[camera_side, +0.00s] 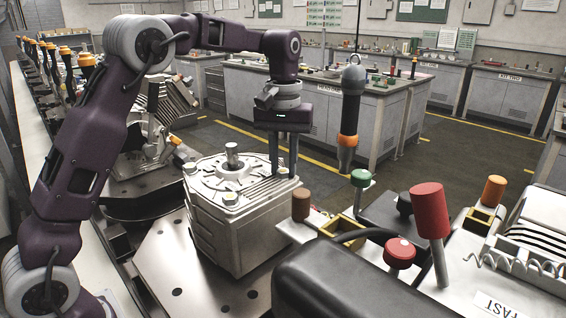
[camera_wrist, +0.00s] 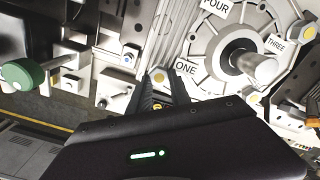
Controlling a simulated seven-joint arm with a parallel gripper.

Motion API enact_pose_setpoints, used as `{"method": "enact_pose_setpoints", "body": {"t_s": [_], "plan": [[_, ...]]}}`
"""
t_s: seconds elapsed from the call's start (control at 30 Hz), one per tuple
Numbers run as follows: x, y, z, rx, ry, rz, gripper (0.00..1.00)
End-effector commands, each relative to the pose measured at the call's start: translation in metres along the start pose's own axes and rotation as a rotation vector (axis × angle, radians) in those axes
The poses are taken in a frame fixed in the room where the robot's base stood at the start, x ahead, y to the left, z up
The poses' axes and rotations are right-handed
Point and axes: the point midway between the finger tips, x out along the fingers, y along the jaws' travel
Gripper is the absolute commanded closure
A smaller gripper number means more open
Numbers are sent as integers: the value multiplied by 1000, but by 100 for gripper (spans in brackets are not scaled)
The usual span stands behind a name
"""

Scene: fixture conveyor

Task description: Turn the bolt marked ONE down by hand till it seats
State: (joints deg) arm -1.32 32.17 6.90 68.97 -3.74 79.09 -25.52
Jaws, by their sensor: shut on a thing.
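The pale metal housing (camera_side: 238,230) stands on the fixture plate, with a round flange and an upright central shaft (camera_side: 232,155) on top. My gripper (camera_side: 283,174) points straight down at the housing's right corner, its two dark fingers closed in. In the wrist view the fingertips (camera_wrist: 165,76) meet beside the label ONE (camera_wrist: 186,66), shut on the bolt marked ONE (camera_wrist: 158,76); only a small pale, yellowish part of its head shows. Its shank and whether its head touches the housing are hidden. The labels FOUR (camera_wrist: 215,5) and THREE (camera_wrist: 277,43) mark other corners.
A dark hanging tool with an orange collar (camera_side: 347,139) hangs to the right of my gripper. Right of the housing stand a brown knob (camera_side: 301,205), a green knob (camera_side: 361,178) and a red-handled lever (camera_side: 430,212). The fixture plate (camera_side: 176,265) has bare room in front.

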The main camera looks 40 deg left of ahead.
Motion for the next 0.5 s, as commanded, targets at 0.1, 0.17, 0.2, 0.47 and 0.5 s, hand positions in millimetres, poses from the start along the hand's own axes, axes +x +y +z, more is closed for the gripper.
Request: {"method": "enact_pose_setpoints", "body": {"t_s": [0.1, 0.17, 0.2, 0.47, 0.5], "plan": [[0, 1, 0, 107, 0, 1, 100], [0, 1, 0, 162, 1, 1, 100], [0, 1, 0, 197, 1, 0, 100], [0, 2, 0, 396, 0, 1, 100], [0, 2, 1, 420, 0, 1, 100]]}}
